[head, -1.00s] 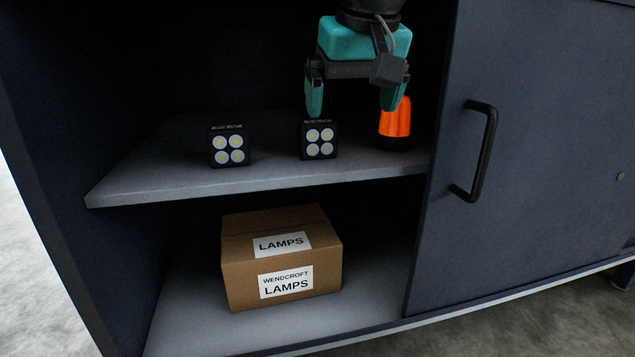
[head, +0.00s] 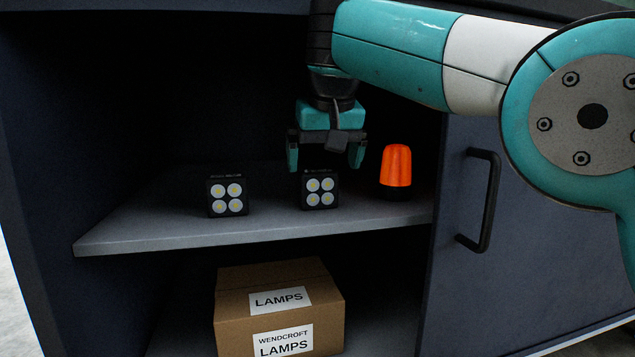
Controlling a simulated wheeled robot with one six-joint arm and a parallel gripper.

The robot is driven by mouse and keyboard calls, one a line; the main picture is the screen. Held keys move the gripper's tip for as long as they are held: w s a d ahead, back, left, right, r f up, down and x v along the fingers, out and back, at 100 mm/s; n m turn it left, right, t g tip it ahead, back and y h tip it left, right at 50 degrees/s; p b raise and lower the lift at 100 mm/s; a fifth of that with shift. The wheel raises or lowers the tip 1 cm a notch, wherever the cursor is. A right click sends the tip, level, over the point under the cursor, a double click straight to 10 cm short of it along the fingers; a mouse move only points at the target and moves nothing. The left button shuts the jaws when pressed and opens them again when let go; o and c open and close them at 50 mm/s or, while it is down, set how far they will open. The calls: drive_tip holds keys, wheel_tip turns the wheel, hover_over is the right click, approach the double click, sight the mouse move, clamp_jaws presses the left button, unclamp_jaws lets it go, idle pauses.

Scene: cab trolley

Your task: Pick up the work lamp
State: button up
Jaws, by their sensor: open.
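Two matching black work lamps, each with several round white lights on its face, stand upright on the shelf in the head view. One work lamp (head: 228,196) is at the left and the other work lamp (head: 320,190) is near the middle. My gripper (head: 326,165) points down, open and empty. Its fingers are at either side of the middle lamp's top, at about its upper edge in the picture. I cannot tell whether they touch it or how their depth compares.
An orange beacon (head: 396,170) with a dark base stands close to the right of the middle lamp. The grey shelf (head: 150,236) is clear at its front left. A cardboard box (head: 235,312) labelled LAMPS sits below. A blue door (head: 455,270) with a black handle (head: 484,205) closes the right side.

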sight(317, 170)
drive_tip(key=w+p, duration=0.3)
drive_tip(key=shift+a+r, duration=0.2)
drive_tip(key=shift+a, duration=0.2)
drive_tip(key=b+x, duration=0.2)
drive_tip(key=x, duration=0.1)
drive_tip(key=shift+f, duration=0.3)
drive_tip(key=shift+r, duration=0.1)
drive_tip(key=c, duration=1.1)
drive_tip(key=shift+r, duration=0.1)
